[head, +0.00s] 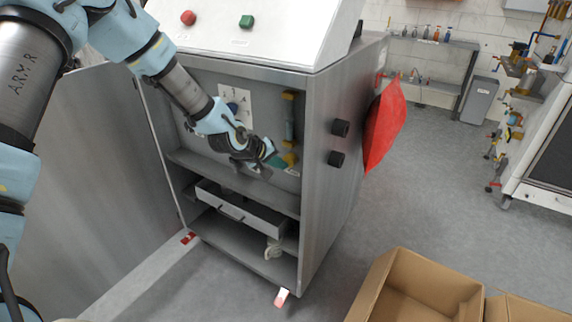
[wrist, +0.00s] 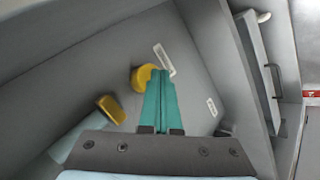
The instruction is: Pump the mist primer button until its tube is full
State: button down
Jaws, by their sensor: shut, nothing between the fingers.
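The cabinet's inner panel carries a yellow round button (head: 290,160), which looks like the mist primer button. It also shows in the wrist view (wrist: 139,78), partly hidden behind my fingers. A pale blue tube (head: 289,122) with gold ends stands above it on the panel. In the wrist view the tube (wrist: 78,140) is partly hidden by my gripper's body, and its fill level cannot be told. My gripper (head: 279,162) has its teal fingers shut and empty. Its tips (wrist: 160,74) overlap the button's edge in the wrist view; I cannot tell whether they touch it.
A drawer (head: 240,212) sits below in the cabinet. The open door (head: 90,170) is at left. Black knobs (head: 340,128) and a red cloth (head: 384,125) are on the right side. Cardboard boxes (head: 375,285) stand at front right.

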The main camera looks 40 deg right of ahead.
jog(key=shift+w+d, duration=0.1)
jog(key=shift+d, duration=0.35)
dwell(0.5)
jog(key=shift+a, duration=0.1)
jog(key=shift+s+a, duration=0.2)
jog(key=shift+a, duration=0.45)
jog(key=shift+s+a, duration=0.2)
jog(key=shift+a, duration=0.45)
jog(key=shift+s+a+p, duration=0.15)
jog(key=shift+s+a, duration=0.05)
jog(key=shift+a, duration=0.6)
jog(key=shift+s+a+p, duration=0.1)
jog(key=shift+s+a, duration=0.1)
jog(key=shift+a, duration=0.6)
jog(key=shift+s+a+p, duration=0.15)
jog(key=shift+s+a, duration=0.05)
jog(key=shift+a, duration=0.6)
